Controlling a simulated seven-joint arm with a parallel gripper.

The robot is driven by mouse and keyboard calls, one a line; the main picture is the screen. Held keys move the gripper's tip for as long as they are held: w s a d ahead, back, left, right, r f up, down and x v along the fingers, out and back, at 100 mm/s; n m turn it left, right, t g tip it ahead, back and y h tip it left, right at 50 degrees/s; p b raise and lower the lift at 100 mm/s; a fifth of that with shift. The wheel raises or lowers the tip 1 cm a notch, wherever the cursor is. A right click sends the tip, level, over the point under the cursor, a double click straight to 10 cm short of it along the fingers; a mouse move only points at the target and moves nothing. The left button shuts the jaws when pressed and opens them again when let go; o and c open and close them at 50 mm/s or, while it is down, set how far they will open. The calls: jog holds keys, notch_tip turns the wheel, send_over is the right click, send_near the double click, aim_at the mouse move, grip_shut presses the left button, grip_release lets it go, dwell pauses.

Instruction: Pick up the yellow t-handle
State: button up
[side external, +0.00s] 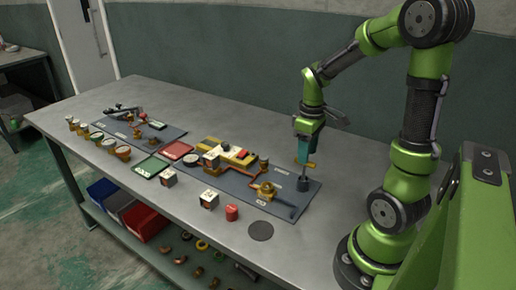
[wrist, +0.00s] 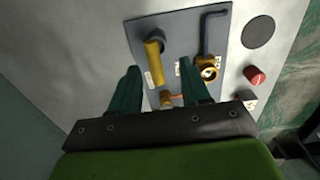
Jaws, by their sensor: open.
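The yellow t-handle (wrist: 154,60) shows in the wrist view as a yellow bar with a dark end at the top, over the grey mat. In the side external view, a small part of the yellow t-handle (side external: 311,164) shows at my gripper (side external: 304,156), above a dark upright piece. In the wrist view, my gripper (wrist: 160,70) is open, with one green finger on each side of the lower end of the t-handle. I cannot tell whether either finger touches it.
A brass fitting (wrist: 207,67) and a dark bent rod (wrist: 205,30) lie to the right of the t-handle. A red knob (side external: 232,212) and black disc (side external: 260,231) are near the table's front edge.

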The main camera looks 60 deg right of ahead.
aim_at(303, 181)
jog(key=f, duration=0.7)
jog(key=shift+w+d+f, duration=0.25)
jog(key=shift+w+d, duration=0.05)
jog(key=shift+d, duration=0.1)
jog(key=shift+c, duration=0.2)
grip_shut()
